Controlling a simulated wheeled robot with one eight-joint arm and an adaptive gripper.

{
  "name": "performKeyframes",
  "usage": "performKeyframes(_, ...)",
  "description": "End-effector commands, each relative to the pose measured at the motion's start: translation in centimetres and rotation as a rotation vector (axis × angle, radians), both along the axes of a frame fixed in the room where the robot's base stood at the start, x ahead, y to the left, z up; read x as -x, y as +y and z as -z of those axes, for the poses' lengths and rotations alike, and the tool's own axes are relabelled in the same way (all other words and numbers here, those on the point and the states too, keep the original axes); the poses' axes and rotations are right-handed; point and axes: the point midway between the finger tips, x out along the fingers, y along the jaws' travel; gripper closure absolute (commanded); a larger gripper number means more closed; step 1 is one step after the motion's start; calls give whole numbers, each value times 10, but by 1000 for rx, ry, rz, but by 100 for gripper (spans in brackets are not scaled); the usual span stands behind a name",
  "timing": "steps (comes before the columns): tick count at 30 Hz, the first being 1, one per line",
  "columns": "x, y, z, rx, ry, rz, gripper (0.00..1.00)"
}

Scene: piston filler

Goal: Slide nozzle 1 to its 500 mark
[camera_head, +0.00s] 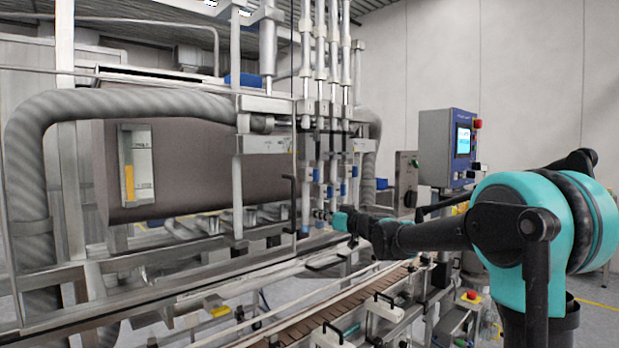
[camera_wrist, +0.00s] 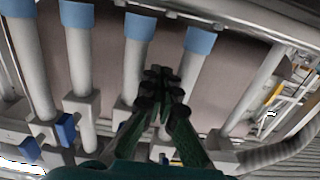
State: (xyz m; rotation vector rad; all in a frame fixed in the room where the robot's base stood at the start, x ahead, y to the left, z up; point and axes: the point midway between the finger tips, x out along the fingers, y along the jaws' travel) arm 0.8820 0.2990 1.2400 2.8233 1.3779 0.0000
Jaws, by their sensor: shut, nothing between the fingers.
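My gripper (camera_wrist: 160,88) is shut and empty, its dark fingers together in front of the row of nozzles in the wrist view. Several grey nozzle tubes with blue collars show there: one nozzle (camera_wrist: 192,70) just right of the fingers, another (camera_wrist: 132,72) just left, partly behind them. Whether the fingers touch either tube I cannot tell. In the head view my gripper (camera_head: 322,213) is low at the nozzle row (camera_head: 332,165), which carries small blue parts. No number or 500 mark is readable, so I cannot tell which nozzle is nozzle 1.
Blue knobs (camera_wrist: 67,130) on grey clamp blocks stick out at the left in the wrist view. A slatted conveyor (camera_head: 315,318) runs below the nozzles. A control panel (camera_head: 447,147) stands to the right, and a thick grey hose (camera_head: 100,105) arches at the left.

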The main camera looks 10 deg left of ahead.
Motion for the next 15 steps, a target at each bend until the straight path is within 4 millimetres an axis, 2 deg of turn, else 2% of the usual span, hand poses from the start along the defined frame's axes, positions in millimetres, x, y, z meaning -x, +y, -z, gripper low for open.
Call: performKeyframes(15, 10, 8, 0, 0, 0, -1, 100)
